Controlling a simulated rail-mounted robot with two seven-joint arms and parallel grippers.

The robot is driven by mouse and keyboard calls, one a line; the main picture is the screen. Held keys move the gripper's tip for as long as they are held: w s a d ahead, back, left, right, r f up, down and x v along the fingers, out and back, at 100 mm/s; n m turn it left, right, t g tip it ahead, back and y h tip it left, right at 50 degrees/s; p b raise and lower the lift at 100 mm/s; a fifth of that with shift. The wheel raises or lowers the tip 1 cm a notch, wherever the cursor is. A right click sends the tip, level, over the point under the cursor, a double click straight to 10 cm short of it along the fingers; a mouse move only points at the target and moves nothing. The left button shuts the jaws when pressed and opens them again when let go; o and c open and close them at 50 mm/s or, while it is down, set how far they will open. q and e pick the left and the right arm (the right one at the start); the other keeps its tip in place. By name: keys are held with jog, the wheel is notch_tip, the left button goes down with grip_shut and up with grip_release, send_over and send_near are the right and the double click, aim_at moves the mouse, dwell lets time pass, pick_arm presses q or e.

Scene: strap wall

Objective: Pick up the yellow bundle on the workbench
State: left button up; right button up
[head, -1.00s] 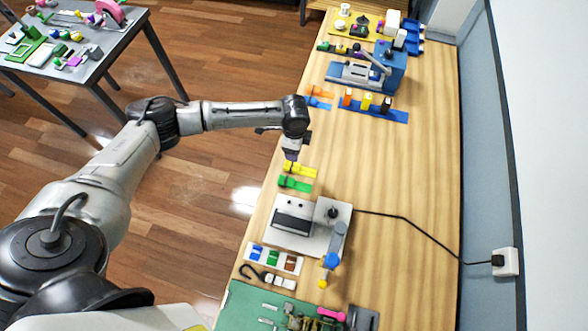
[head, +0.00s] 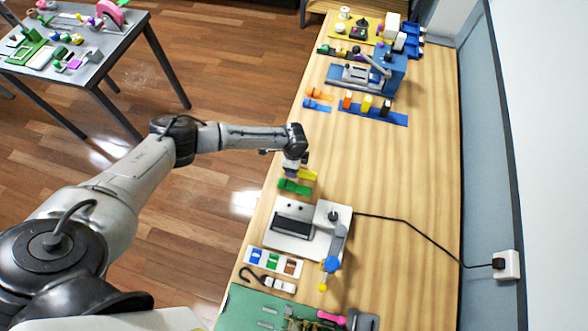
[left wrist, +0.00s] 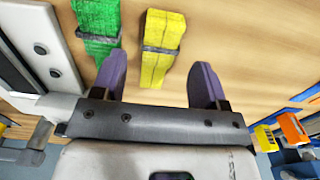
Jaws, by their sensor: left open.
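The yellow bundle (left wrist: 162,40) lies on the workbench (head: 400,200), with a dark band around its middle. In the head view the yellow bundle (head: 307,174) is partly hidden by my left gripper (head: 291,170). In the left wrist view my left gripper (left wrist: 158,80) is open and empty. Its two purple fingers are on either side of the bundle's near end, with the bundle between their lines and mostly beyond the tips. I cannot tell how high the fingers are above it. My right gripper is not in view.
A green bundle (head: 295,187) lies close beside the yellow one; it also shows in the left wrist view (left wrist: 97,25). A grey-white machine (head: 290,240) with a lever stands nearer. Orange and blue bundles (head: 318,98) lie farther away.

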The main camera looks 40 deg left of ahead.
aim_at(300, 171)
pick_arm(q)
jog(key=shift+f, duration=1.35)
jog(key=c, duration=1)
